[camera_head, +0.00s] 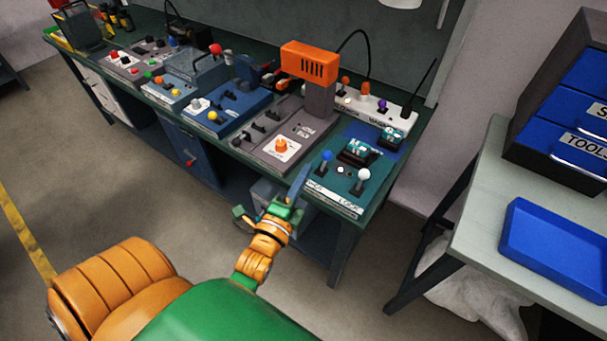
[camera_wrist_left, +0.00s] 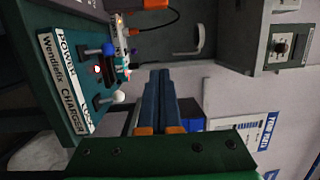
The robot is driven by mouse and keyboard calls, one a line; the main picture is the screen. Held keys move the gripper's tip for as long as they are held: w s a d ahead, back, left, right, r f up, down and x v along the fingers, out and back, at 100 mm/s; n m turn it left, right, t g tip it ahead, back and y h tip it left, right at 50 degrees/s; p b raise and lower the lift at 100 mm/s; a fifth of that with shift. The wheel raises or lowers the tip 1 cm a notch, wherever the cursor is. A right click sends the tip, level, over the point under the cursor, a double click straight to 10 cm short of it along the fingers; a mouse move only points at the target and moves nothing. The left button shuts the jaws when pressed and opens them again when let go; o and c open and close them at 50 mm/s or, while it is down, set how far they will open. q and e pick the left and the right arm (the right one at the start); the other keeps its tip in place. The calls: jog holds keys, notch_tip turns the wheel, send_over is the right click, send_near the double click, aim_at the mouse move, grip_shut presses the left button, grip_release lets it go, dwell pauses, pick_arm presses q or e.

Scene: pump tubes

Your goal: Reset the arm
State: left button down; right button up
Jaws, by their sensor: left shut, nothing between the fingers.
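My left arm reaches up from the bottom of the head view, and my left gripper (camera_head: 299,181) is by the front edge of the workbench (camera_head: 355,225). In the left wrist view its two dark blue fingers (camera_wrist_left: 160,90) lie together, with nothing between them. The fingertips look close to the near left corner of the teal charger panel (camera_head: 328,188), but I cannot tell whether they touch it. The panel has a blue-knobbed lever (camera_head: 326,158) and a white-knobbed lever (camera_head: 363,175). My right gripper is not in view.
An orange-topped device (camera_head: 308,62) and several control panels line the bench. A white power strip (camera_head: 385,108) lies behind the charger. At right, a table (camera_head: 490,205) bears a blue tray (camera_head: 555,245) and a tool cabinet (camera_head: 560,95). Floor between them is partly open.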

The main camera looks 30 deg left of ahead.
pick_arm(q)
jog(key=shift+w+a+f, duration=0.1)
jog(key=shift+w, duration=0.05)
jog(key=s+d+f+n+g+h, duration=0.1)
jog(key=s+d+f+n+g, duration=0.15)
jog(key=f, duration=0.55)
jog(key=s+d+f+n+g+h, duration=0.1)
jog(key=s+f+n+g, duration=0.15)
jog(key=f, duration=0.55)
jog(key=s+d+f+n+g+h, duration=0.1)
jog(key=s+d+f+g, duration=0.15)
jog(key=f, duration=0.55)
jog(key=s+a+f+n+g, duration=0.1)
jog(key=s+f+n+g, duration=0.3)
jog(key=s+f, duration=0.3)
jog(key=s+a+f+n+g, duration=0.1)
jog(key=s+f+n+g, duration=0.2)
jog(key=s, duration=1.4)
notch_tip(320, 180, down, 4)
jog(key=g, duration=0.3)
jog(key=shift+f+n, duration=0.2)
jog(key=shift+n, duration=0.2)
